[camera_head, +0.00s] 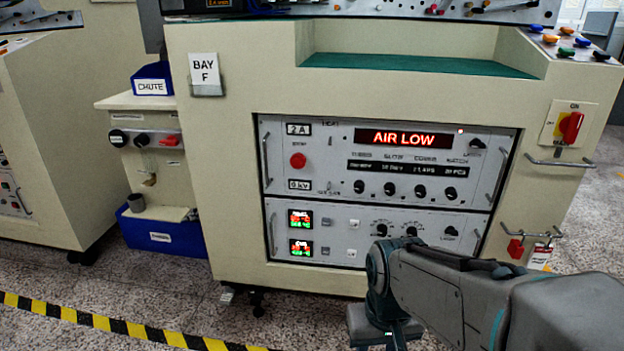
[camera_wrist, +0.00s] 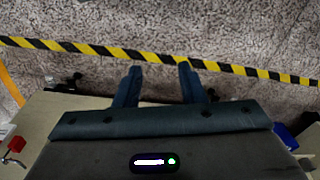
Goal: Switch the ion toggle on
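The machine front holds a grey control panel (camera_head: 300,143) with knobs, small switches, a red button (camera_head: 298,160) and a red "AIR LOW" display (camera_head: 402,138). A lower panel (camera_head: 350,250) has two small readouts (camera_head: 300,219), small switches (camera_head: 326,222) and knobs. The labels are too small to read, so I cannot tell which switch is the ion toggle. My gripper (camera_wrist: 160,68) is open and empty in the wrist view, with floor beyond its fingertips. In the head view my arm reaches in from the lower right, in front of the lower panel's right part.
A side shelf with a blue CHUTE bin (camera_head: 152,79) and a lower blue bin (camera_head: 160,235) stand left. Striped tape (camera_head: 120,327) crosses open floor.

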